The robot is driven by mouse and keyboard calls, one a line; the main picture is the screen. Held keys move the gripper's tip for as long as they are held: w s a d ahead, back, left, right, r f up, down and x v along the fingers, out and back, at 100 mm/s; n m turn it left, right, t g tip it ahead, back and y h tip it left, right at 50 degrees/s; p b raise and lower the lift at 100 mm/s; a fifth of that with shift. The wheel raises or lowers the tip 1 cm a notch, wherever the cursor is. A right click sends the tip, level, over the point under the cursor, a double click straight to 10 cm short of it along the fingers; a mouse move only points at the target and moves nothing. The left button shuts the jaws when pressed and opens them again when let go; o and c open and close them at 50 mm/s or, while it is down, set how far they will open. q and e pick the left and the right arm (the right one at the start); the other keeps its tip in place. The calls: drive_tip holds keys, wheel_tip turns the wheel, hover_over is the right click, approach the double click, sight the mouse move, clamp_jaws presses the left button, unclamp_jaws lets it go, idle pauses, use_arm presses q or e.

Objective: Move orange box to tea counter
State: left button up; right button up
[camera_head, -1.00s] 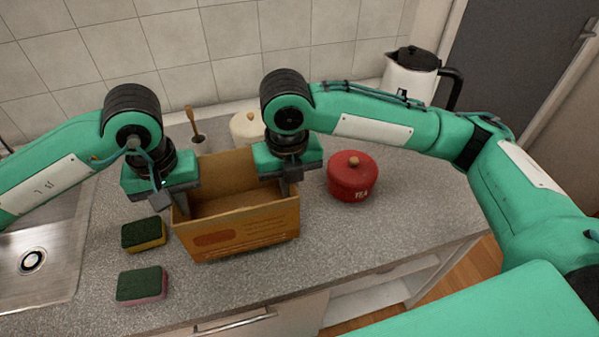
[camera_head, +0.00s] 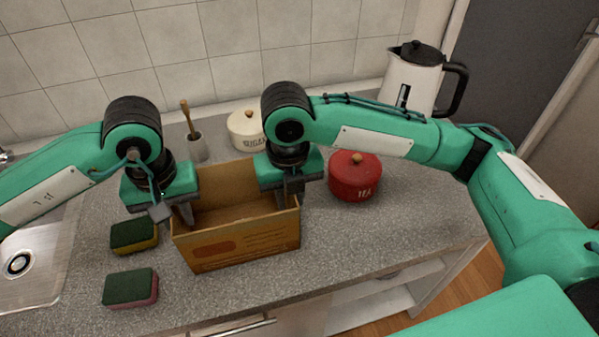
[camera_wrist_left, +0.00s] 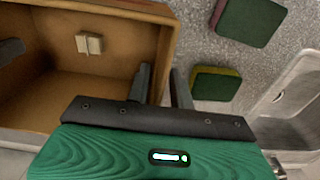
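The orange box (camera_head: 246,240) is an open-topped, orange-brown carton in the middle of the head view, over the grey counter (camera_head: 350,245). I cannot tell whether its base touches the counter. My left gripper (camera_head: 183,212) has its fingers on either side of the box's left wall; the left wrist view shows one finger inside the box (camera_wrist_left: 85,68) and one outside. My right gripper (camera_head: 293,186) is at the opposite, right wall; its fingertips are partly hidden. Both look closed on the walls. A red pot marked TEA (camera_head: 355,178) stands right of the box.
Two green-topped sponges (camera_head: 134,236) (camera_head: 130,288) lie left of the box, beside the sink (camera_head: 35,262). Behind it stand a cream sugar pot (camera_head: 245,130) and a cup with a wooden-handled tool (camera_head: 195,148). A white kettle (camera_head: 410,80) stands back right. Counter in front of the red pot is clear.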

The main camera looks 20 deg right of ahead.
use_arm(q)
drive_tip(key=shift+r, duration=0.2)
use_arm(e)
drive_tip(key=shift+a, duration=0.1)
use_arm(q)
wheel_tip(320, 180, up, 12)
drive_tip(key=shift+f, duration=0.25)
use_arm(e)
drive_tip(key=shift+r, duration=0.1)
wheel_tip(320, 180, up, 12)
drive_tip(key=shift+f, duration=0.1)
idle(0.6)
